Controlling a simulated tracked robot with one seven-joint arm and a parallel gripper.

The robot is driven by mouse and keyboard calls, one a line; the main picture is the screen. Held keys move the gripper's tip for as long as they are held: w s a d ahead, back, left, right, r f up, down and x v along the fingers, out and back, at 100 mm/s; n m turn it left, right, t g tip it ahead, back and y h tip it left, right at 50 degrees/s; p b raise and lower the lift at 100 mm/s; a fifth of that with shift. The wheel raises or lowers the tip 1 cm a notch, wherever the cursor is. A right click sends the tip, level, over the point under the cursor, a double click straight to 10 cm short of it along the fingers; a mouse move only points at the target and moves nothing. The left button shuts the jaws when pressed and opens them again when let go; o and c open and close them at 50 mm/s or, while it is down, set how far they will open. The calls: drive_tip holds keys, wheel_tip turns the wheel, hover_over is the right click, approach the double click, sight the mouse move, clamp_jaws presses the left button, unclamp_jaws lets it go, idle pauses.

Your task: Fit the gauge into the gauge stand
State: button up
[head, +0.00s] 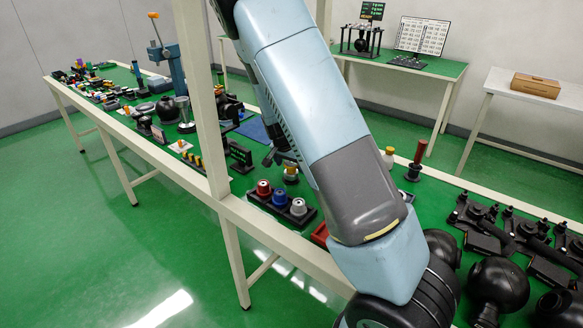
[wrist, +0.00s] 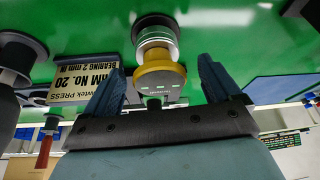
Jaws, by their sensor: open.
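A round piece with a yellow band, a grey face with small white marks and a silver body, likely the gauge (wrist: 158,72), stands between my fingers in the wrist view. It also shows in the head view (head: 291,172), just below my gripper (head: 280,157). My gripper (wrist: 158,66) is open, with a finger on each side of the piece and visible gaps. The piece's silver end meets a dark round base (wrist: 154,24); whether that is the gauge stand I cannot tell.
In the head view, a black tray with red, blue and silver knobs (head: 280,201) lies close by. A red-handled tool (head: 417,160) stands to the right. In the wrist view, a lettered sign (wrist: 85,81) is close to the left finger. Black parts (head: 500,282) crowd the right.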

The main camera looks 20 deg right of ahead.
drive_tip(key=v, duration=1.1)
drive_tip(key=shift+r, duration=0.25)
drive_tip(key=shift+s+a, duration=0.1)
